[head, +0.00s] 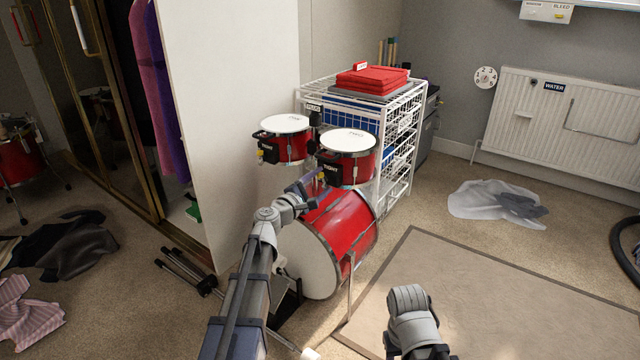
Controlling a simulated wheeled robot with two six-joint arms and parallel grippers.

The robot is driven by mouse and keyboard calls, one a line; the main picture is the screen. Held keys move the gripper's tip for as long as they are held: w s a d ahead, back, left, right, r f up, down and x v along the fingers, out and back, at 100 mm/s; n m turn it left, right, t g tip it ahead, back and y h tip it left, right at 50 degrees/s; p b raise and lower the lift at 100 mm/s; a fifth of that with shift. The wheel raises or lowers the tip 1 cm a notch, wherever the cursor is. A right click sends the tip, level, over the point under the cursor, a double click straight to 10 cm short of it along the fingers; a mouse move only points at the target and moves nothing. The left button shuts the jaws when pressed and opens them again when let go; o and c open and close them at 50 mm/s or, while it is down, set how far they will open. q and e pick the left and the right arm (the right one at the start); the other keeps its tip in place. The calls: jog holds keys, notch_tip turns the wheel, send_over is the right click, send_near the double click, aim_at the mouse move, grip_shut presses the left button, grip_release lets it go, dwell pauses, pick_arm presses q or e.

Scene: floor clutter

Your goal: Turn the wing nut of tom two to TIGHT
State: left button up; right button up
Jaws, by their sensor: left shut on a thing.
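Two red toms with white heads are mounted above the red bass drum (337,222). The left tom (291,148) has a dark bracket plate and a small yellow piece at its left side. The right tom (361,170) has a dark plate with small light lettering at its lower left; the head's lettering is too small to read surely. A small yellow wing nut (321,178) shows just below that plate. My left gripper (319,176) reaches up from the lower left and is shut on this wing nut. The fingers partly hide it, and its setting cannot be read.
A white wire rack (403,130) with a folded red cloth (372,79) stands close behind the toms. A white panel (212,110) is at their left. A rug (500,295) and pale cloth (490,200) lie right. Part of my right arm shows at the bottom.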

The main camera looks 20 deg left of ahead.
pick_arm(q)
jog(key=m, duration=0.5)
jog(key=shift+f, duration=0.1)
jog(key=shift+m, duration=0.4)
jog(key=shift+d, duration=0.1)
jog(key=o, duration=1.4)
jog(key=shift+s, duration=0.1)
jog(key=v, duration=0.7)
jog(key=shift+s+a, duration=0.2)
jog(key=shift+s, duration=0.1)
